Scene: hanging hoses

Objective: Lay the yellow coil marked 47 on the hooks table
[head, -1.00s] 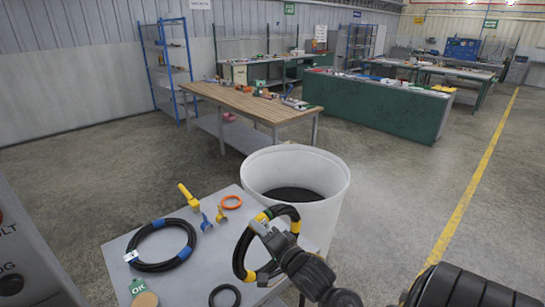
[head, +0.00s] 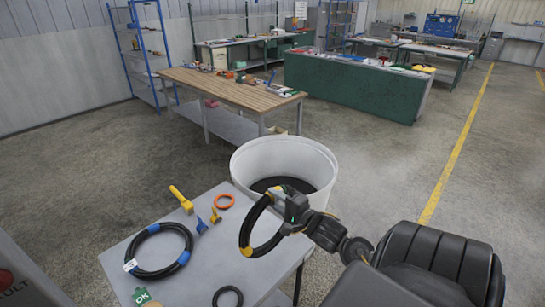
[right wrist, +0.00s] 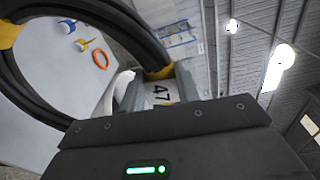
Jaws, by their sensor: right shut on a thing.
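The yellow-banded black coil (head: 246,222) hangs from my right gripper (head: 281,202) in the head view, in front of the grey table's right part. Whether its bottom touches the table, I cannot tell. In the right wrist view, my right gripper is shut on the coil (right wrist: 130,28), beside a white tag reading 47 (right wrist: 161,94) and a yellow band (right wrist: 158,74). A grey table (head: 200,275) stands at the lower left in the head view. I see no hooks on it. My left gripper is not in view.
On the grey table lie a blue-banded black coil (head: 139,237), an orange ring (head: 225,201), a yellow-handled tool (head: 180,199), a small black ring (head: 228,290) and a green OK tag (head: 141,296). A white bin (head: 318,160) stands just behind. A wooden-topped bench (head: 230,92) is farther back.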

